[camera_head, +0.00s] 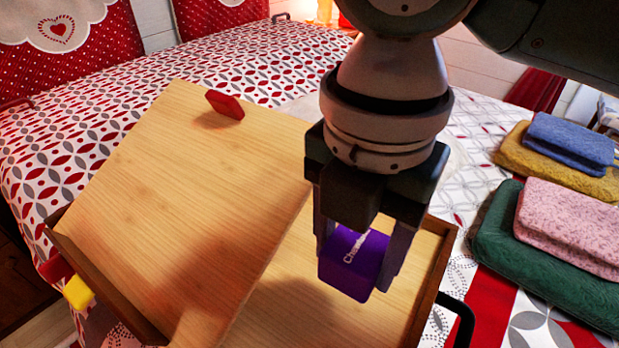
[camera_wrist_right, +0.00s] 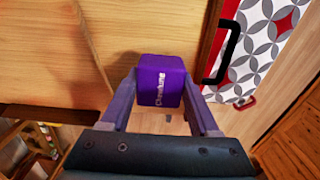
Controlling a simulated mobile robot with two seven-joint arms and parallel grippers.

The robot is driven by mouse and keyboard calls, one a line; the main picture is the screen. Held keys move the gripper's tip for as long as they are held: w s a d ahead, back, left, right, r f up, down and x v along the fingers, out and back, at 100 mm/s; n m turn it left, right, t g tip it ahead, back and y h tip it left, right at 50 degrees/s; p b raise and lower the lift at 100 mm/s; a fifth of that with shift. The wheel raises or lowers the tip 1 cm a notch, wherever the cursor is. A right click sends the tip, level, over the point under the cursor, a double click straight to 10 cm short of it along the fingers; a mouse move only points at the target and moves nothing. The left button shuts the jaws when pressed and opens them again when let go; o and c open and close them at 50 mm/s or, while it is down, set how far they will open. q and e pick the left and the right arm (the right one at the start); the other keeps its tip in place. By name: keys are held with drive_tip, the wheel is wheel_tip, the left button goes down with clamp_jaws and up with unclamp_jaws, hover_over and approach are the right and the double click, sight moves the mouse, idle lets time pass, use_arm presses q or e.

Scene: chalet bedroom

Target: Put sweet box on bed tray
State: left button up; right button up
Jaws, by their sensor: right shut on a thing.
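The sweet box (camera_head: 352,262) is a small purple box with white lettering. My right gripper (camera_head: 362,250) is shut on it, a finger on each side. The box also shows between the fingertips in the right wrist view (camera_wrist_right: 161,80). It is over the flat right part of the wooden bed tray (camera_head: 440,262); I cannot tell whether it touches the surface. The tray has a dark brown rim and a black handle (camera_head: 461,318) at the right. Its tilted wooden panel (camera_head: 190,180) rises to the left of the gripper. My left gripper is not in view.
A red block (camera_head: 225,104) sits at the tilted panel's upper edge. A yellow block (camera_head: 78,292) and another red piece are at the tray's left side. Folded blue (camera_head: 570,138), pink (camera_head: 568,222) and green (camera_head: 500,238) textiles lie right on the patterned bed.

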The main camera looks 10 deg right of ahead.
sight(345, 306)
wheel_tip(345, 306, down, 8)
drive_tip(key=shift+r+b, duration=0.25)
drive_tip(key=shift+b, duration=0.4)
